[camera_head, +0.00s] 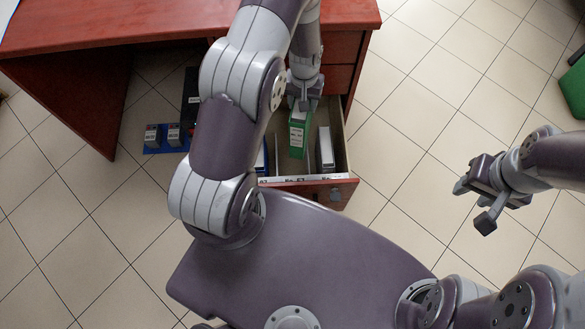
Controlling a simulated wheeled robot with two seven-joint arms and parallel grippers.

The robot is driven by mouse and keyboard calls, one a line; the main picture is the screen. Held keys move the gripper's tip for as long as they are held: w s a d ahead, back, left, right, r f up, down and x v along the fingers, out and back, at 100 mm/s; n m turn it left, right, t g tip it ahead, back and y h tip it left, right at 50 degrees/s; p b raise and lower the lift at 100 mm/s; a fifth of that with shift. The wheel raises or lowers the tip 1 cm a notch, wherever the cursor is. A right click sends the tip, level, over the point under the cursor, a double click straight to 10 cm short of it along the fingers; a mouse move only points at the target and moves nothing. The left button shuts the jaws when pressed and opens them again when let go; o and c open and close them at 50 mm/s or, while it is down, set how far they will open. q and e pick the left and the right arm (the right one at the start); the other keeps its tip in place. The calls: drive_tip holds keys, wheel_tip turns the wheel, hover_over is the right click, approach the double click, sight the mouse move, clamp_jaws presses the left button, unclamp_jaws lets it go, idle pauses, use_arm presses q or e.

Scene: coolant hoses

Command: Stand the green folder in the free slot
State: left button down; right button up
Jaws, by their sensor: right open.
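The green folder (298,138) has a pale label on its spine and stands roughly upright at the open drawer (342,140), in the gap between other folders. My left gripper (302,103) is at the folder's far upper end and appears shut on it; its fingertips are partly hidden. Whether the folder rests on the drawer floor cannot be told. A grey-white folder (326,148) stands to its right in the drawer, and a blue folder (261,158) is at the left, partly behind my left arm. My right gripper (480,202) is open and empty over the floor at the right.
The drawer's front (320,189) carries a row of small labels. It extends from a red-brown desk (110,28). A green object (574,88) is at the right edge. Tiled floor is clear between.

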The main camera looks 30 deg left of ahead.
use_arm(q)
wheel_tip(320, 180, down, 32)
drive_tip(key=a+n+b, duration=0.2)
drive_tip(key=n+b, duration=0.1)
drive_tip(key=b, duration=1.6)
drive_tip(key=shift+s+a+f, duration=0.15)
drive_tip(key=shift+s+a, duration=0.1)
drive_tip(key=shift+a, duration=0.15)
drive_tip(key=shift+f+b, duration=0.2)
drive_tip(key=shift+b, duration=0.1)
drive_tip(key=shift+c, duration=2.1)
unclamp_jaws()
drive_tip(key=shift+r, duration=0.1)
